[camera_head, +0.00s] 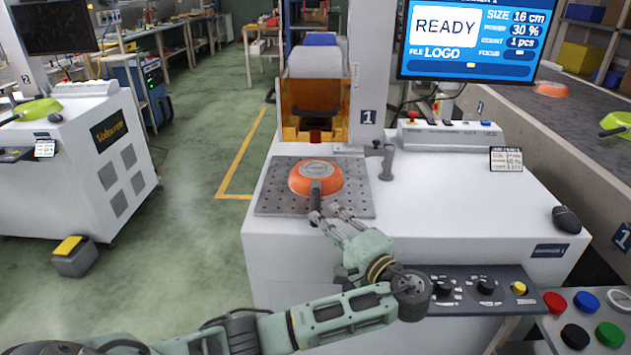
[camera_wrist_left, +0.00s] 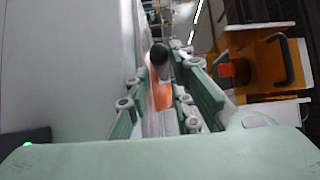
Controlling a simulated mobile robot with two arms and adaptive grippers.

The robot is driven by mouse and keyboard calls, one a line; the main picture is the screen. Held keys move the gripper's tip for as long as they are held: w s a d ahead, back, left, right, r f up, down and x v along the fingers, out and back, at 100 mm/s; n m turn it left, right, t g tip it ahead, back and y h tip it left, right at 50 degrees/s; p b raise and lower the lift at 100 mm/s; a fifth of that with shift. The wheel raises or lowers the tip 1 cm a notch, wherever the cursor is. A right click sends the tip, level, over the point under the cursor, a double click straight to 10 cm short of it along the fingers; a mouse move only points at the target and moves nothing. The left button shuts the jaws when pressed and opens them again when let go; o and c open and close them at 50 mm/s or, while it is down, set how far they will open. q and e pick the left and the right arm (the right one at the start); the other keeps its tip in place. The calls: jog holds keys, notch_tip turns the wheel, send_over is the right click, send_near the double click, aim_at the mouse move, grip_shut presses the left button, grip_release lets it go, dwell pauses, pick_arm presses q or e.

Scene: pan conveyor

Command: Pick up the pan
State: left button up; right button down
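The orange pan (camera_head: 316,177) lies upside down on the perforated metal plate (camera_head: 356,204) of the white machine, its dark handle (camera_head: 315,198) pointing toward me. My left gripper (camera_head: 327,214) is at the handle's near end, fingers apart. In the left wrist view the gripper (camera_wrist_left: 160,95) is open, with the black handle end (camera_wrist_left: 159,55) and part of the orange pan (camera_wrist_left: 160,92) showing between and beyond the fingers. Whether a finger touches the handle I cannot tell. My right gripper is not in view.
An amber-windowed laser housing (camera_head: 314,108) stands behind the plate. A grey post (camera_head: 387,163) stands at the plate's right. A control panel (camera_head: 487,289) and a mouse (camera_head: 567,219) are on the machine's right side. A conveyor (camera_head: 575,118) with other pans runs at far right.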

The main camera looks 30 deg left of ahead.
aim_at(316, 189)
pick_arm(q)
jog(key=shift+x, duration=2.8)
grip_shut()
jog(key=shift+r, duration=0.1)
